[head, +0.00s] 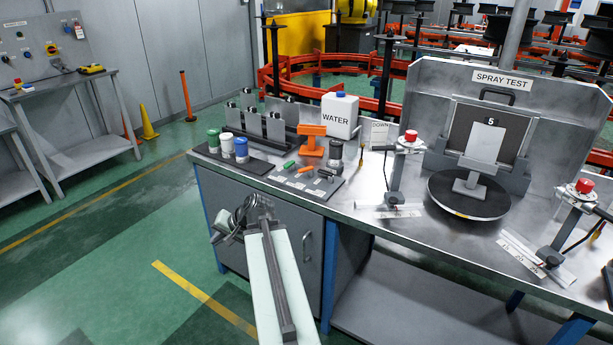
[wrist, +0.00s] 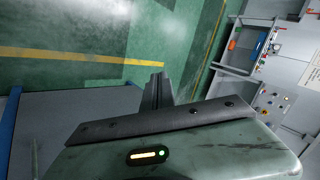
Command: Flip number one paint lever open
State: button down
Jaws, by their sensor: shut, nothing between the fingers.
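A grey lever plate (head: 304,184) lies on the bench in the head view. It carries a green lever (head: 289,165), an orange lever (head: 306,169) and a dark lever (head: 325,174), with small pale labels in front. The labels are too small to read, so I cannot tell which lever is number one. My gripper (head: 230,226) is in front of the bench's left part, left of and nearer than the plate, apart from the levers. In the wrist view, its dark fingers (wrist: 157,88) are together and empty. No lever shows in the wrist view.
Green, white and blue-capped pots (head: 227,145) stand left of the plate. An orange device (head: 312,140) and a white WATER container (head: 339,116) stand behind it. A round turntable (head: 469,197) and red-topped stands (head: 410,137) are to the right.

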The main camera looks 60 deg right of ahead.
jog(key=s+d+r+m+t+h, duration=0.25)
jog(key=s+d, duration=0.25)
jog(key=d, duration=0.4)
jog(key=s+d+r+m+t+h, duration=0.1)
jog(key=s+d+r+m, duration=0.25)
jog(key=d, duration=0.45)
jog(key=m+h, duration=0.6)
send_near(312, 188)
jog(key=shift+t+y, duration=0.25)
jog(key=shift+t, duration=0.1)
jog(key=r, duration=0.2)
jog(key=s+r, duration=0.1)
jog(key=r, duration=0.1)
jog(key=shift+s, duration=0.15)
jog(key=shift+a, duration=0.1)
jog(key=shift+f, duration=0.1)
jog(key=b+x, duration=0.3)
jog(key=x, duration=0.8)
jog(key=shift+w+d, duration=0.4)
jog(key=shift+w, duration=0.35)
jog(key=shift+w+d, duration=0.4)
jog(key=shift+w, duration=0.3)
